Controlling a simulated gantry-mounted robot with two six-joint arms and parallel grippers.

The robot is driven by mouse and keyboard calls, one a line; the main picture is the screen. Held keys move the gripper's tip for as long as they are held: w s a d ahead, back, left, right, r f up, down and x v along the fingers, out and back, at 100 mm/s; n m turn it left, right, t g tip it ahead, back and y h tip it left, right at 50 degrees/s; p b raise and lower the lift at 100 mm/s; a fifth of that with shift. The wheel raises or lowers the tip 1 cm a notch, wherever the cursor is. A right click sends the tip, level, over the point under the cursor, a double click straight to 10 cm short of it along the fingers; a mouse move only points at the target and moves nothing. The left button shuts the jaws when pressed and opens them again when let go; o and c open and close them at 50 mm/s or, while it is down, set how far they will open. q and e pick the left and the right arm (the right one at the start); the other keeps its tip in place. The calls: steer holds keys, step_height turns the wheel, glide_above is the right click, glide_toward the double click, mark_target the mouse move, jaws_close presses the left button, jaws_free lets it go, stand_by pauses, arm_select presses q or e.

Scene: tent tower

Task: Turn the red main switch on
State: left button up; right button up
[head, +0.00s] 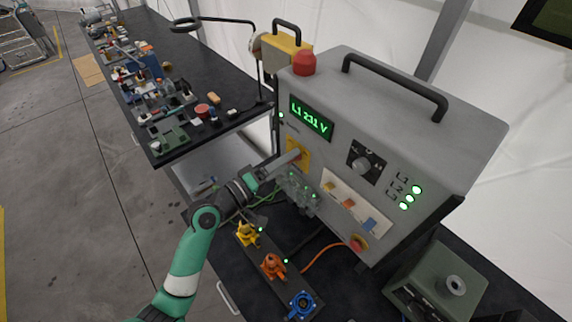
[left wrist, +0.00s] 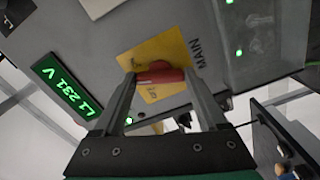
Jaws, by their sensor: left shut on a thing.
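The red main switch (left wrist: 160,76) sits on a yellow plate marked MAIN (left wrist: 156,52) in the left wrist view. In the head view the yellow plate (head: 299,148) is on the left part of the grey cabinet's front (head: 330,160). My left gripper (left wrist: 160,78) is shut on the red switch handle, one finger at each end of it. In the head view my left gripper (head: 293,159) reaches the plate and hides most of the switch. The handle lies nearly level in the left wrist view. My right gripper is not in view.
The cabinet display (head: 311,118) reads L1 231 V in green. Three green lamps (head: 410,198) are lit at the right. Below stand yellow (head: 247,233), orange (head: 273,266) and blue (head: 301,304) connectors. A cluttered dark bench (head: 215,65) lies at the left.

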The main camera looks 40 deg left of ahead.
arm_select(q)
steer(key=m+b, duration=0.2)
steer(key=m, duration=0.2)
steer(key=shift+m, duration=0.4)
stand_by(0.4)
steer(key=o, duration=1.3)
steer(key=s+p, duration=0.1)
steer(key=s, duration=1)
steer(key=shift+s+a, duration=0.3)
steer(key=shift+a, duration=0.15)
